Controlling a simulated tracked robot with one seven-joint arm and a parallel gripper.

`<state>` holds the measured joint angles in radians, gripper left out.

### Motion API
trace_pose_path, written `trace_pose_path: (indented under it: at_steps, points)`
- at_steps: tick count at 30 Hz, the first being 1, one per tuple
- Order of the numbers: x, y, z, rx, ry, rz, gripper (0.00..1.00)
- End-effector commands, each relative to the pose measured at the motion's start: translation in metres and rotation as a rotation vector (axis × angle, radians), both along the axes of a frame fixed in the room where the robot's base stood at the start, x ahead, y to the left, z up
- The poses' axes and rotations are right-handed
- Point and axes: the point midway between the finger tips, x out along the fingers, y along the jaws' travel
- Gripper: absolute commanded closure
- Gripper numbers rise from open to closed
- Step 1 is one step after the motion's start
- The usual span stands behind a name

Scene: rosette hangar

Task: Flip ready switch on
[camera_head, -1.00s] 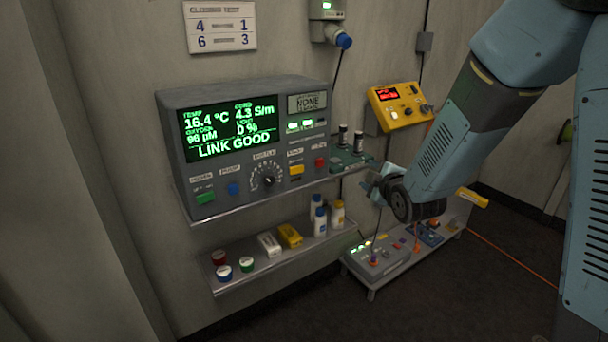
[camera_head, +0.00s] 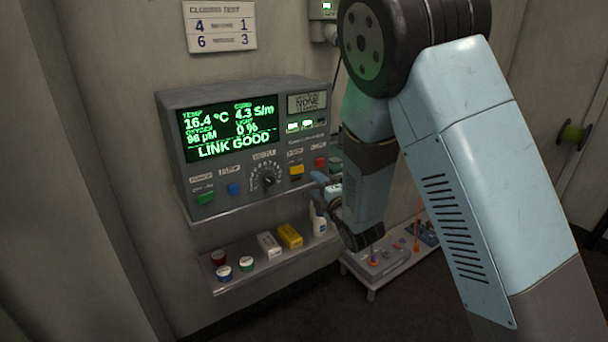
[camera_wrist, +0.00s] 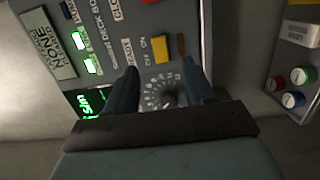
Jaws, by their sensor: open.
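The grey console (camera_head: 180,100) with a green screen stands on a wall shelf at the left. On its front are a green switch (camera_head: 205,198), a blue button (camera_head: 233,188), a dial (camera_head: 267,180), a yellow switch (camera_head: 297,170) and a red one (camera_head: 320,162). My gripper (camera_head: 326,188) is beside the console's lower right front. In the wrist view my gripper (camera_wrist: 160,68) is open and empty, facing the console. The yellow switch (camera_wrist: 161,48) shows beyond the fingertips, and the dial (camera_wrist: 160,96) shows between the fingers, partly hidden.
The lower shelf (camera_head: 262,270) holds a yellow box (camera_head: 289,235), a white box (camera_head: 269,244), several lids and a white bottle (camera_head: 317,220). A low bench with a grey control box (camera_head: 380,262) stands right of it. My arm hides the wall behind it.

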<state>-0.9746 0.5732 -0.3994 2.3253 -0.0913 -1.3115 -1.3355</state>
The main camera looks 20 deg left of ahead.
Motion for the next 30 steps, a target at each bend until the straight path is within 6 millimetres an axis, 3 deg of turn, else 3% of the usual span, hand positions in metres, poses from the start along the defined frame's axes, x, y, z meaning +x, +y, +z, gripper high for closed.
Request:
trace_pose_path:
  at_steps: [6, 15, 28, 30]
  points:
    - [0.029, 0.027, 0.0, 0.002, -0.001, 0.002, 0.47]
    - [0.058, 0.053, 0.0, 0.001, 0.0, 0.001, 0.47]
    - [0.065, 0.058, 0.0, 0.001, 0.001, 0.001, 0.47]
    - [0.065, 0.058, 0.0, 0.001, 0.001, 0.001, 0.52]
